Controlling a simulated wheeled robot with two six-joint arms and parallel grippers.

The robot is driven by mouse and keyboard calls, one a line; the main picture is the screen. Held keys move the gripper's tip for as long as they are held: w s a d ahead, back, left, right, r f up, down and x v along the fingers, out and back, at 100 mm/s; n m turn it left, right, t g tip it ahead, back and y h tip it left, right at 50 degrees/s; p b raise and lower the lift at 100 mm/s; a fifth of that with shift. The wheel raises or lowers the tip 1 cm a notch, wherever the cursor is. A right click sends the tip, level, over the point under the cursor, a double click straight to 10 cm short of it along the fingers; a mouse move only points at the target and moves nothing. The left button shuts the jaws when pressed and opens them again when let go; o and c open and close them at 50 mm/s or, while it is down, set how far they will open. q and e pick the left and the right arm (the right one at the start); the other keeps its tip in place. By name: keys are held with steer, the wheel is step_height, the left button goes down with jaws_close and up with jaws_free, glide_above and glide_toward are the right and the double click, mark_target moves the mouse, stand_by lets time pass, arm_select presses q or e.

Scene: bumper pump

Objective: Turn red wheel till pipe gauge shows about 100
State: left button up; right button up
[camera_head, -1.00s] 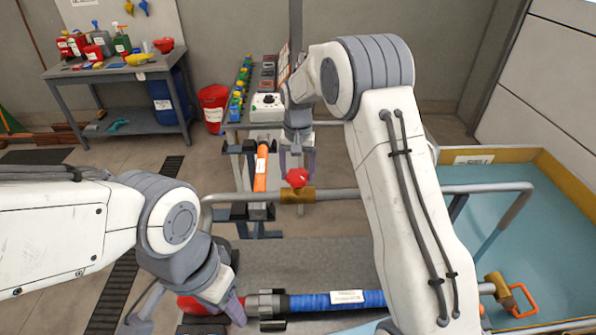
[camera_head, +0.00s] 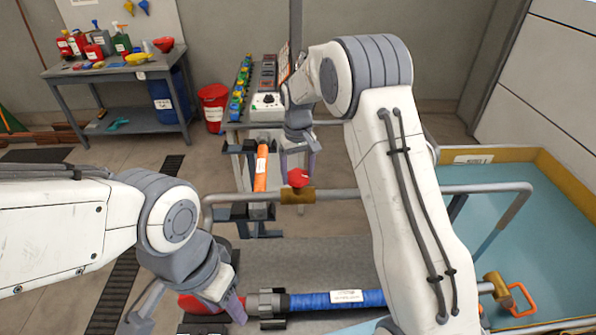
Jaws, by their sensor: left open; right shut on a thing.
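The red wheel (camera_head: 298,178) sits on a brass valve body (camera_head: 297,196) in the grey pipe (camera_head: 343,195), at the picture's middle. My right gripper (camera_head: 298,168) reaches down from above, shut on the red wheel with one finger on each side. My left gripper (camera_head: 186,314) is open at the lower left, its fingers spread on either side of a red part (camera_head: 196,303) at the end of the blue-wrapped hose (camera_head: 335,299). Whether it touches that part I cannot tell. I cannot make out a pipe gauge or a reading.
A bench with a white box (camera_head: 266,101) and coloured parts stands behind the valve. An orange-sleeved pipe (camera_head: 261,168) lies left of it. A blue-lined basin (camera_head: 545,210) with a yellow rim is at the right. A tool table (camera_head: 113,72) and a red bucket (camera_head: 213,102) are at the back left.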

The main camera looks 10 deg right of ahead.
mark_target(297, 175)
steer(key=n, duration=0.4)
steer(key=shift+r+n, duration=0.1)
steer(key=shift+n, duration=0.3)
steer(key=shift+w, duration=0.1)
stand_by(0.3)
steer(key=o, duration=1.2)
steer(key=shift+r, duration=0.3)
step_height(297, 175, up, 10)
steer(key=shift+f+b, duration=0.1)
steer(key=shift+b, duration=0.95)
steer(key=shift+a, duration=0.1)
